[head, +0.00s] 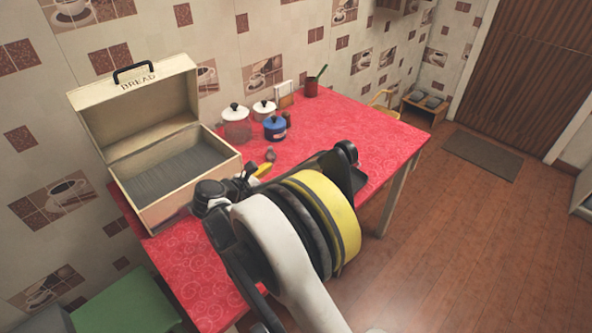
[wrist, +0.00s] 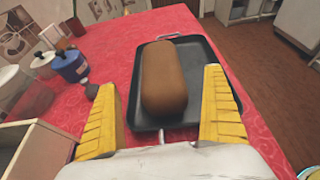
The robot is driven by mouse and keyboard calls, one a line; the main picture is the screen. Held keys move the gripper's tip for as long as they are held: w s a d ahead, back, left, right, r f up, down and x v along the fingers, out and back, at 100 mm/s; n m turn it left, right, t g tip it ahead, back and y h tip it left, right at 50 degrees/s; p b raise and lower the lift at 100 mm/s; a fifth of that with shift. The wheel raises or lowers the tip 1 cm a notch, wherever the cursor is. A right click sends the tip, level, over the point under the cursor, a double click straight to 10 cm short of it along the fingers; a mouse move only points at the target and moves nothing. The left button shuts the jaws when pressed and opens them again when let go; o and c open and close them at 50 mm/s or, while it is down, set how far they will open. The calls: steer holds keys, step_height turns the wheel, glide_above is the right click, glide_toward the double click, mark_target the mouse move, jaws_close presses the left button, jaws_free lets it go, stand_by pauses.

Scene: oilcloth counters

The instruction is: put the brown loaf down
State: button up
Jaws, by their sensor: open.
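The brown loaf (wrist: 164,80) lies lengthwise on a dark baking tray (wrist: 208,98) in the wrist view. My gripper (wrist: 161,112) is open, with its yellow fingers apart on either side of the loaf's near end. I see a gap between each finger and the loaf, so the fingers do not appear to touch it. In the head view my arm hides the loaf and most of the tray; a dark corner of the tray (head: 322,164) shows beyond the arm.
An open bread box (head: 186,212) stands at the left of the red counter (head: 370,122), its lid up. The counter's far right is clear.

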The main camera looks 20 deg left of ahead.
steer(key=shift+p+v, duration=0.45)
steer(key=shift+v, duration=1.45)
steer(key=w+d+r, duration=0.1)
steer(key=w+d+r+m, duration=0.1)
steer(key=d, duration=0.1)
steer(key=w+d+r+m+g, duration=0.1)
steer(key=d, duration=0.1)
steer(key=shift+r, duration=0.35)
steer(key=d+r+m+g, duration=0.1)
steer(key=d+r+m, duration=0.3)
steer(key=d, duration=0.4)
steer(key=d+r+m+g+y, duration=0.15)
steer(key=d+r+m, duration=0.25)
steer(key=d, duration=0.5)
steer(key=d+r+m+g, duration=0.2)
steer(key=d+r+m, duration=0.2)
steer(key=d, duration=0.4)
steer(key=s+d+m+y, duration=0.3)
steer(key=s+d+m, duration=1.4)
steer(key=s+d, duration=0.2)
steer(key=s, duration=0.2)
steer(key=shift+s+m, duration=0.3)
steer(key=shift+d+y, duration=0.1)
steer(key=shift+y, duration=0.15)
